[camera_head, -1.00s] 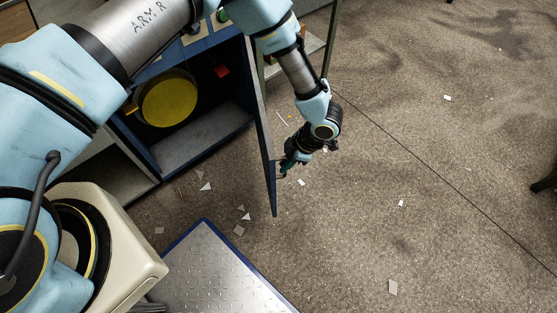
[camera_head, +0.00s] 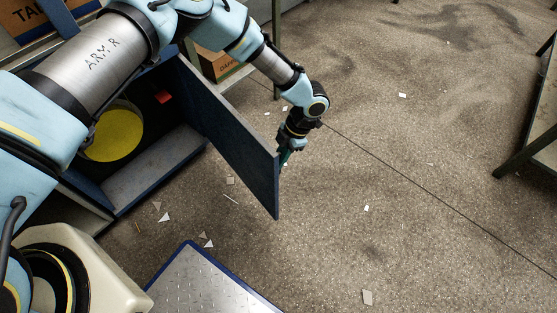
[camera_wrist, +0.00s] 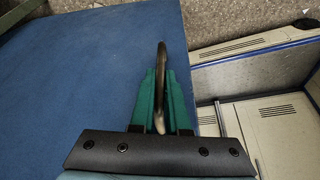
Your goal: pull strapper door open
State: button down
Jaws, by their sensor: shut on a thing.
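The strapper door (camera_head: 232,125) is a dark blue panel standing open, swung out from the blue strapper cabinet (camera_head: 150,180). The cabinet's inside shows, with a yellow round reel (camera_head: 115,133) and a small red part. My gripper (camera_head: 284,158) is at the outer face of the door near its free edge. In the wrist view the blue door face (camera_wrist: 85,75) fills the left, and my gripper's green fingers (camera_wrist: 161,95) are closed around a curved metal door handle (camera_wrist: 161,60). The handle is hidden in the head view.
A platform with a metal tread top and blue edge (camera_head: 205,280) lies on the floor in front of the cabinet. Paper scraps (camera_head: 165,217) are scattered about. A shelf with a cardboard box (camera_head: 215,65) stands behind the door. A table frame (camera_head: 528,150) is at the right.

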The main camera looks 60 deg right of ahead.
jog(key=shift+s, duration=0.1)
jog(key=c, duration=0.9)
grip_release()
jog(key=v, duration=1)
jog(key=shift+r+b, duration=0.35)
jog(key=shift+b, duration=0.05)
jog(key=shift+d, duration=0.15)
